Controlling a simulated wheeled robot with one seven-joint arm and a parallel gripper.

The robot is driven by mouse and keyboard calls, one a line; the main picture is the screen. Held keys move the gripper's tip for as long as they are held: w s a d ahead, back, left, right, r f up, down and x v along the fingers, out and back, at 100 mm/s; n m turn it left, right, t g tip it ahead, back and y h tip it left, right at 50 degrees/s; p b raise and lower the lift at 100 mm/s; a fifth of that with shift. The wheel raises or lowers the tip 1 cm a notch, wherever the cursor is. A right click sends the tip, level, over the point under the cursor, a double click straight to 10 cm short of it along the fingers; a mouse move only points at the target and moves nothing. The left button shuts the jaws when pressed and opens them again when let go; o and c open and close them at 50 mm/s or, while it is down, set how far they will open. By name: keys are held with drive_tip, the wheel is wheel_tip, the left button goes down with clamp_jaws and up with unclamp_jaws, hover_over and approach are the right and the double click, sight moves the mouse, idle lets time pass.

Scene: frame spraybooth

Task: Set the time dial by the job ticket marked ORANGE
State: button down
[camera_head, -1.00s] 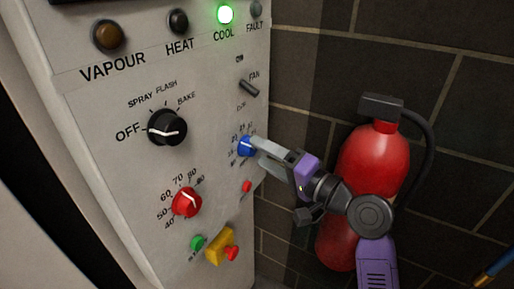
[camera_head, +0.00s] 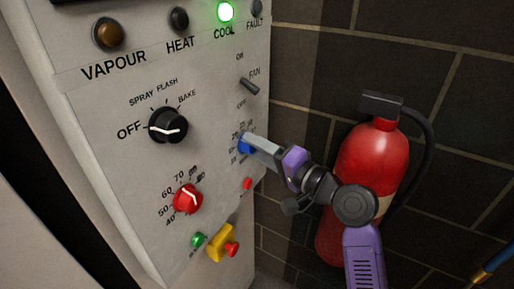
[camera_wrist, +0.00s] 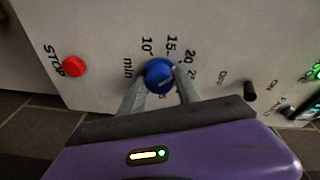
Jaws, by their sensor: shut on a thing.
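The time dial is a blue knob (camera_head: 244,147) on the right side of the grey control panel (camera_head: 100,180). My gripper (camera_head: 250,147) is shut on it, seen from the side in the head view. In the wrist view the blue knob (camera_wrist: 159,75) sits between my two grey fingers (camera_wrist: 160,92), one at each side. Numbers 10, 15 and 20 show around it, with "min" at its left. A white mark on the knob is only partly visible, so its exact setting is hard to read. No job ticket shows in these frames.
A black mode knob (camera_head: 168,126), red temperature knob (camera_head: 187,198), fan switch (camera_head: 249,86), green button (camera_head: 198,240) and yellow-backed red button (camera_head: 222,243) are on the panel. The red STOP button (camera_wrist: 75,66) is near. A fire extinguisher (camera_head: 372,160) stands right, behind my arm.

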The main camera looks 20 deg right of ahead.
drive_tip(key=shift+f+n+b, duration=0.2)
drive_tip(key=shift+n+b, duration=0.1)
drive_tip(key=shift+b, duration=0.15)
drive_tip(key=b, duration=0.1)
drive_tip(key=n+b, duration=0.1)
drive_tip(key=b, duration=0.1)
drive_tip(key=shift+d+f+n, duration=0.1)
drive_tip(key=shift+f+n, duration=0.1)
drive_tip(key=shift+n, duration=0.1)
drive_tip(key=n+t+b, duration=0.1)
drive_tip(key=n+b, duration=0.1)
drive_tip(key=b, duration=0.1)
drive_tip(key=shift+b, duration=0.3)
drive_tip(key=n+y+b, duration=0.1)
drive_tip(key=n+b, duration=0.2)
drive_tip(key=b, duration=0.1)
drive_tip(key=shift+r+n, duration=0.1)
drive_tip(key=shift+n, duration=0.3)
drive_tip(key=shift+r, duration=0.15)
drive_tip(key=c, duration=0.9)
unclamp_jaws()
drive_tip(key=shift+o, duration=0.2)
